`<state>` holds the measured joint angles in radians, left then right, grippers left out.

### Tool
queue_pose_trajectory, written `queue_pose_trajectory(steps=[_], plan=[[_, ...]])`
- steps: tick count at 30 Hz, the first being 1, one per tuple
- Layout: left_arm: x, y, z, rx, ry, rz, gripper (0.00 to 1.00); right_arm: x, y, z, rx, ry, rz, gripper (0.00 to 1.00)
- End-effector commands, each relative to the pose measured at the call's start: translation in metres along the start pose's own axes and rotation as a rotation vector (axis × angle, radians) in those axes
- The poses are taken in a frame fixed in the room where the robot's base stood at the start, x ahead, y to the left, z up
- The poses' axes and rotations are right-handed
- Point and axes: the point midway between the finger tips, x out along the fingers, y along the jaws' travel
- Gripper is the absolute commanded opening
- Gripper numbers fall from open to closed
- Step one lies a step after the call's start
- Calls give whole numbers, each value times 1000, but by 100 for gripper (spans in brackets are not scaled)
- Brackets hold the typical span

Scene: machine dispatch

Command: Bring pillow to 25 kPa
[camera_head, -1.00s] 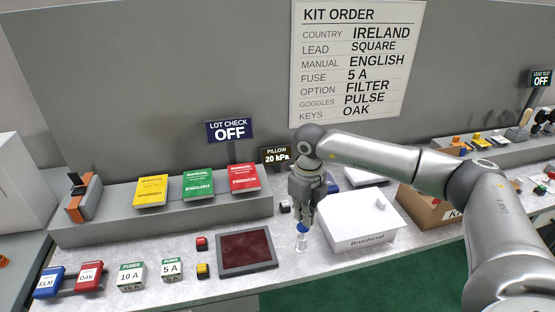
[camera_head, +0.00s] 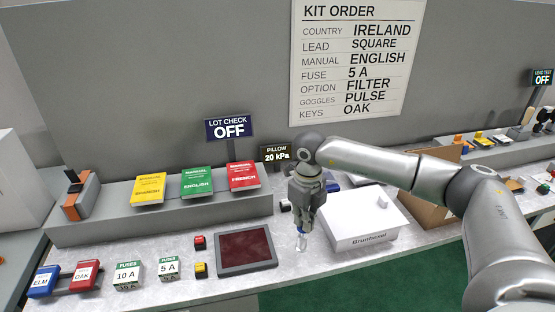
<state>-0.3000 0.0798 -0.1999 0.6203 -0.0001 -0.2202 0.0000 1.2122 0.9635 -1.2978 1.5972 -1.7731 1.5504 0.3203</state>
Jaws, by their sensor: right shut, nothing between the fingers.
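The pillow display (camera_head: 276,154) at the back of the bench reads 20 kPa. A small upright clear cylinder (camera_head: 301,245) with a blue top stands near the bench's front edge, between the dark red pad and the white box. My right gripper (camera_head: 303,226) points down right over it. Its fingers are shut with nothing between them and look to be at the blue top; whether they touch it I cannot tell. The fingers hide part of the top. The pillow itself cannot be made out. My left gripper is out of view.
The white box (camera_head: 362,230) stands close to the right of my gripper. A dark red pad (camera_head: 245,248) lies to the left, with red (camera_head: 200,242) and yellow (camera_head: 201,270) buttons beside it. Manuals stand on the grey ledge behind.

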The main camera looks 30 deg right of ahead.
Motion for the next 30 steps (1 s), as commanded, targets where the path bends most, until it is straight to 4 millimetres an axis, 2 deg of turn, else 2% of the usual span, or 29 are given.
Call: queue_pose_trajectory(steps=[20,30], plan=[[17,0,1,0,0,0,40,23,0,-1,-1,3,0,0],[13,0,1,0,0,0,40,18,0,-1,-1,3,0,0]])
